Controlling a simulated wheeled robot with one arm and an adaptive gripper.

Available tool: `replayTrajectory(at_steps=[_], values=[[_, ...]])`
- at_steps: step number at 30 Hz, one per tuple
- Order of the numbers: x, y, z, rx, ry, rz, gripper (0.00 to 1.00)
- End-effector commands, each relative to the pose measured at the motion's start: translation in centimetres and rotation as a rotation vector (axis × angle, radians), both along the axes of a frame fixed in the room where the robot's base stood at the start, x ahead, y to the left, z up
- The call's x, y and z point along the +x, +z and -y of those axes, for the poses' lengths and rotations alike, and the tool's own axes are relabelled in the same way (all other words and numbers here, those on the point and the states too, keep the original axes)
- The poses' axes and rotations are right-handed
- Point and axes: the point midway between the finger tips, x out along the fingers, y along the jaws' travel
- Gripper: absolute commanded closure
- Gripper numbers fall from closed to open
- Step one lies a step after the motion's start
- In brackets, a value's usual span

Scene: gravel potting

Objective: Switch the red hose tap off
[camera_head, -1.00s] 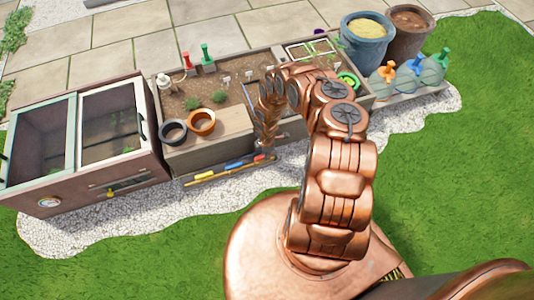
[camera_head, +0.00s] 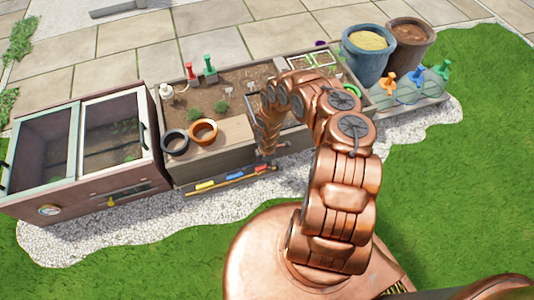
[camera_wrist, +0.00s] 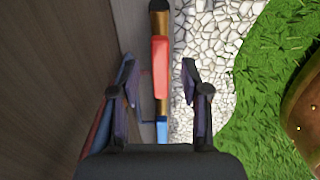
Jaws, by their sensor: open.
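The red hose tap handle (camera_wrist: 160,68) lies along a brass-coloured pipe in the wrist view, between my fingers. My gripper (camera_wrist: 156,78) is open around it, with a finger on each side and a gap to the right finger. I cannot tell whether the left finger touches anything. The blue tap handle (camera_wrist: 162,132) lies nearer my palm on the same pipe. In the head view, the blue handle (camera_head: 234,175) and yellow handle (camera_head: 204,185) show along the planter's front, and my gripper (camera_head: 267,155) is at the right end, partly hiding the red one.
The wooden planter (camera_head: 215,149) stands just behind the pipe, with black and orange pots on its ledge. A cold frame (camera_head: 100,185) stands to the left. White gravel (camera_head: 150,222) and grass lie in front. Buckets and coloured-topped bottles stand to the right.

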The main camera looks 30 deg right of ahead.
Motion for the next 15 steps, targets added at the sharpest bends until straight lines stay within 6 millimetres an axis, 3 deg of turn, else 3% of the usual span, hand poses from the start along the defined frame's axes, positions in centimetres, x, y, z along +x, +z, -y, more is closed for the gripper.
replayTrajectory(at_steps=[15], values=[[0.1,4.4,0.3,-0.004,-0.001,0.002,0.54]])
